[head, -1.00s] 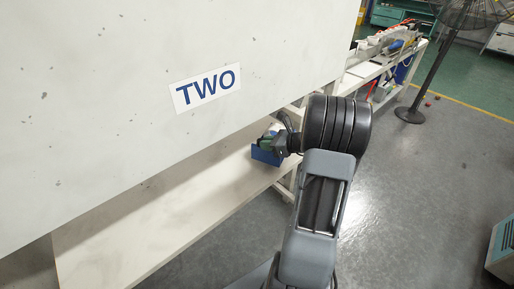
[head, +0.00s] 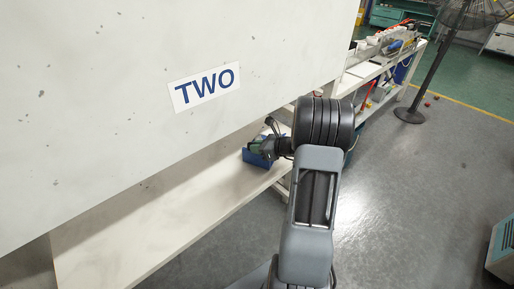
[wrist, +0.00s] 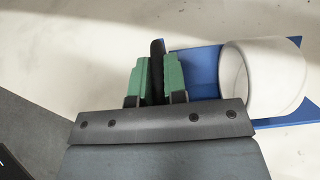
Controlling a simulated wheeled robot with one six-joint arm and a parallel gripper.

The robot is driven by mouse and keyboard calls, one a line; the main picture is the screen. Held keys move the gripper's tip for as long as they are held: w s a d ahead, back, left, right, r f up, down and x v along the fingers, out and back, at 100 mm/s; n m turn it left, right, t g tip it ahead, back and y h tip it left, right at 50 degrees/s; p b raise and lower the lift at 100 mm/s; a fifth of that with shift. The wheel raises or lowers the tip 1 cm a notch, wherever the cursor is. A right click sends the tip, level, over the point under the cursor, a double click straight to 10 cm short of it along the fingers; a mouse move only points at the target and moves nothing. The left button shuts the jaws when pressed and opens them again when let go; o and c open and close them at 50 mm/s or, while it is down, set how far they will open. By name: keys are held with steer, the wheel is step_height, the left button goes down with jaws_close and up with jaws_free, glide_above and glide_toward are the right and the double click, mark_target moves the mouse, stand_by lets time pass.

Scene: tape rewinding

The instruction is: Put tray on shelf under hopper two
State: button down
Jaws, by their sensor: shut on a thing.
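My gripper (head: 262,149) is shut, its green pads (wrist: 157,75) closed on a dark upright piece at the edge of the blue tray (wrist: 198,60). A white round container (wrist: 265,75) lies in the tray in the wrist view. In the head view the blue tray (head: 257,161) shows low over the far right end of the pale shelf (head: 150,215). I cannot tell whether it touches the shelf. Hopper two (head: 110,110), a big pale panel with a "TWO" label (head: 204,87), hangs above the shelf and hides its back part.
A white workbench (head: 365,68) with tools and a red item stands beyond the arm. A black fan stand (head: 420,90) is at the far right. A teal box (head: 503,248) sits at the right edge. The grey floor between is open.

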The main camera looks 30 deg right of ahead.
steer(key=c, duration=1.6)
jaws_free()
steer(key=shift+f, duration=0.2)
steer(key=o, duration=0.4)
steer(key=shift+r, duration=0.1)
steer(key=shift+o, duration=0.2)
